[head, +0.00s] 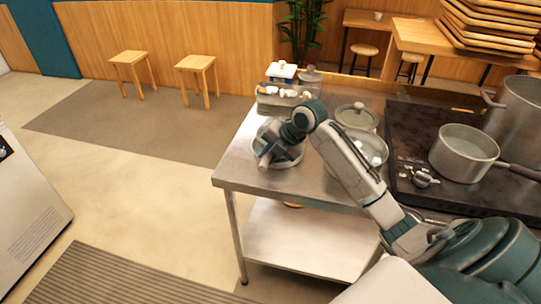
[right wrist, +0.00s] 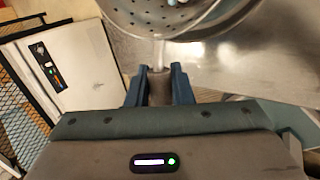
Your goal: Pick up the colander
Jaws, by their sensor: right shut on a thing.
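The metal colander (head: 291,159) is at the left part of the steel table, partly hidden by my right gripper and wrist. In the right wrist view its perforated bowl (right wrist: 178,14) fills the top, with its handle running down between my fingers. My right gripper (right wrist: 159,86) is shut on this handle, one blue finger on each side. In the head view the right arm reaches over the table from the lower right to the colander. I cannot tell whether the colander touches the tabletop. My left gripper is not in view.
A food container (head: 281,103) sits at the table's back. The black stove (head: 420,196) on the right bears a saucepan (head: 463,150) and a large pot (head: 518,110). Floor left of the table is free.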

